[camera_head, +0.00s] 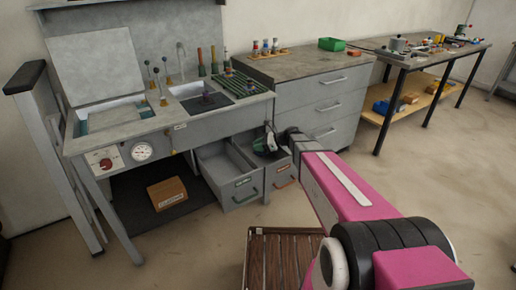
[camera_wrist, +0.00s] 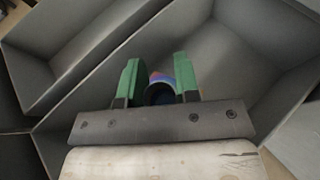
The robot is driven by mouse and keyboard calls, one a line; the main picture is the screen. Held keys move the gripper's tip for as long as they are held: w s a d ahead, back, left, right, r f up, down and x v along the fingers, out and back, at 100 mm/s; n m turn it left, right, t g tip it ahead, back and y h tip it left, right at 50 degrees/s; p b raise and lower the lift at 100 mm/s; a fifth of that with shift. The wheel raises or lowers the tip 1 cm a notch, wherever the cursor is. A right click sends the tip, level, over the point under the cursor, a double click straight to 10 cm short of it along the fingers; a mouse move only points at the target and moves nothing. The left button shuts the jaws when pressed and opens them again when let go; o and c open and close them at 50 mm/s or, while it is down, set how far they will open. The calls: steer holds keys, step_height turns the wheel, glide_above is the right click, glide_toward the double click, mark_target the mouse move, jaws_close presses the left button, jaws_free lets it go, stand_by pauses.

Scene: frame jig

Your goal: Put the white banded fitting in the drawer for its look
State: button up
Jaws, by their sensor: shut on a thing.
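My gripper (camera_head: 270,148) is over the right one of two pulled-out drawers under the bench. In the wrist view its green fingers (camera_wrist: 158,78) are shut on a small round fitting (camera_wrist: 159,92). The fitting shows blue, with a reddish rim at the top and a dark middle; I see no white on it, and most of it is hidden between the fingers. The right drawer (camera_head: 284,183) has a reddish handle; its grey inside (camera_wrist: 235,45) looks empty around the fingers. The left drawer (camera_head: 240,190) has a green handle and a label too small to read. It looks empty.
A grey divider stands between the drawers, left of my fingers. A cabinet (camera_head: 325,98) stands to the right with closed drawers. A labelled box (camera_head: 167,193) lies on the dark shelf below the bench. A slatted wooden top (camera_head: 285,258) is in front. The floor at right is clear.

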steer(key=shift+f, duration=0.45)
steer(key=shift+f, duration=0.1)
steer(key=shift+f, duration=0.3)
steer(key=shift+f, duration=0.2)
steer(key=o, duration=1)
steer(key=shift+r, duration=0.15)
steer(key=shift+r, duration=0.3)
steer(key=v, duration=1.2)
